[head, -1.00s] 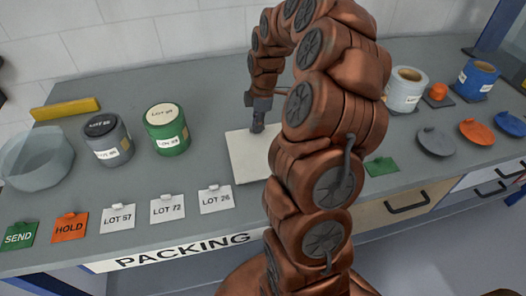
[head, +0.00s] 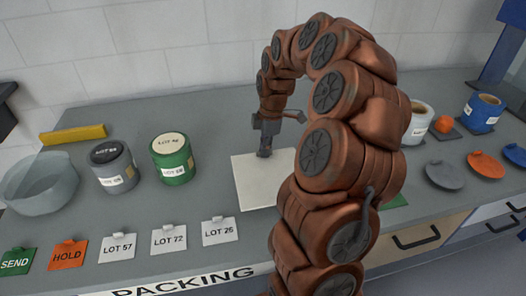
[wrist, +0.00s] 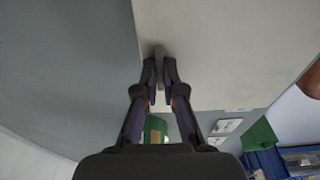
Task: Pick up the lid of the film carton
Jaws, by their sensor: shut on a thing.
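A pale, flat, square panel, which looks like the lid of the film carton (head: 255,192), lies level at the middle of the bench in the head view. Its right part is hidden behind my arm. My gripper (head: 264,153) points down over the panel's back part. In the wrist view the panel (wrist: 220,50) fills the upper right. There my gripper (wrist: 160,70) is shut on a small upright grip tab (wrist: 159,52) on the panel. I cannot tell whether the panel rests on something or hangs slightly clear. No carton body shows below it.
A grey can (head: 112,168), a green can (head: 173,160) and a clear bowl (head: 40,182) stand left. Lot tags (head: 168,240) line the front edge. A white can (head: 418,122), a blue can (head: 482,112) and round lids (head: 445,175) are right.

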